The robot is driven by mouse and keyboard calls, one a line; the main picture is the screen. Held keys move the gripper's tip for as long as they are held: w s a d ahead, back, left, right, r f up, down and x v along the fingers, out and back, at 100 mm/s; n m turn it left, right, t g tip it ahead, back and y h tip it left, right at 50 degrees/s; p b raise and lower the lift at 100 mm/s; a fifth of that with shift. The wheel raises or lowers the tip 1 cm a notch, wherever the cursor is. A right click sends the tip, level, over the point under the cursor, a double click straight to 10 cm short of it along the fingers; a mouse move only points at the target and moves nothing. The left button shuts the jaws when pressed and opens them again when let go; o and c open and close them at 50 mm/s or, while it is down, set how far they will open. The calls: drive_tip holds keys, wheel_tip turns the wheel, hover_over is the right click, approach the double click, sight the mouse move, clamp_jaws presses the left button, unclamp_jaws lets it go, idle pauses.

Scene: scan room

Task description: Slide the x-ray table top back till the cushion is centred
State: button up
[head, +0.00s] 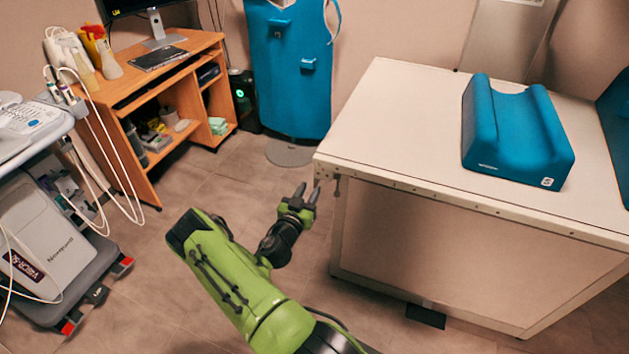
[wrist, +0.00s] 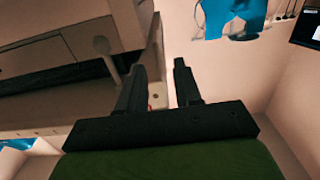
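The white x-ray table top (head: 400,120) fills the right of the head view, above a boxy pale base. The blue grooved cushion (head: 515,135) lies on it, right of the middle of the visible part. My gripper (head: 307,192) is just left of the table top's near left corner, at about edge height in the picture. Its two dark fingers are apart, and nothing shows held between them. In the wrist view the open fingers (wrist: 159,68) have a pale edge strip behind the gap. I cannot tell whether they touch it. A small grey lever-like part (head: 337,188) hangs under the corner.
A blue apron (head: 288,70) hangs behind the table's left end. A wooden desk (head: 160,90) and a wheeled ultrasound cart (head: 50,240) stand at the left. The tiled floor (head: 160,265) between cart and table is clear around my arm. Another blue object (head: 615,130) is at the right edge.

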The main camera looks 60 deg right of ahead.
sight(314, 183)
drive_tip(key=d, duration=0.4)
drive_tip(key=w+d, duration=0.1)
drive_tip(key=d, duration=0.1)
drive_tip(key=shift+d+b, duration=0.35)
clamp_jaws()
